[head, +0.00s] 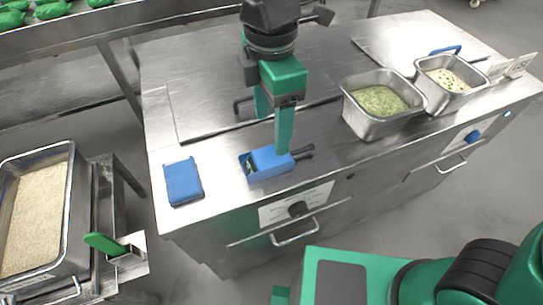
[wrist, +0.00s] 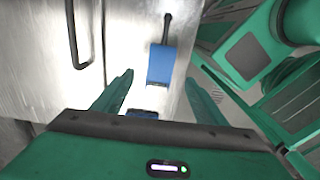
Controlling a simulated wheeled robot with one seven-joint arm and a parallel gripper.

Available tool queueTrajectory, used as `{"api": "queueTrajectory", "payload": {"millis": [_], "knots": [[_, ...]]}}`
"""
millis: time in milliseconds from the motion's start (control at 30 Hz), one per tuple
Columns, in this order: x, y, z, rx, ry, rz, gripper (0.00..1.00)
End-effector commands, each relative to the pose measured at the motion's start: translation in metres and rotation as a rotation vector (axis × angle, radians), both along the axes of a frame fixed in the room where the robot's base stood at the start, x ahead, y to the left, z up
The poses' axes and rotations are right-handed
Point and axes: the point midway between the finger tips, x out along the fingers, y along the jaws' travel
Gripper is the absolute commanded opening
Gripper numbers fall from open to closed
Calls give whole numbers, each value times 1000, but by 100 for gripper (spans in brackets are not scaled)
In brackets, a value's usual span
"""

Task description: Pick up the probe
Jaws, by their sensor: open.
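The probe (head: 302,151) shows as a dark handle sticking out of the right end of a blue box-shaped holder (head: 262,166) on the steel counter. In the wrist view the dark handle (wrist: 167,27) points up from the blue holder (wrist: 161,66). My gripper (head: 273,136) is open and empty, pointing down over the holder. One finger covers part of the holder in the head view. In the wrist view the holder lies beyond and between my fingertips (wrist: 159,77). The part of the probe inside the holder is hidden.
A blue flat pad (head: 183,182) lies on the counter to the left. Steel pans of green-flecked food (head: 380,101) and pale food (head: 452,77) sit to the right. A rice tray (head: 70,165) stands at far left. The counter around the holder is mostly clear.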

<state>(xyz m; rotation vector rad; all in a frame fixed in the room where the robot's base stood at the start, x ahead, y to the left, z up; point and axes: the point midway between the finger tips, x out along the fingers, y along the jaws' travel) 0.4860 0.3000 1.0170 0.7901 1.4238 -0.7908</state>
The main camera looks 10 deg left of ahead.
Motion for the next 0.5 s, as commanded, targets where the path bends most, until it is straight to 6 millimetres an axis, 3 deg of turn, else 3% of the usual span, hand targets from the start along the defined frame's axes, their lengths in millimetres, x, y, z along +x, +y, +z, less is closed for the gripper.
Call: {"api": "queueTrajectory", "payload": {"millis": [200,500], "knots": [[0,-1,-31,-2,2,-3,66],[-1,-1,-54,-4,2,-5,66]]}}
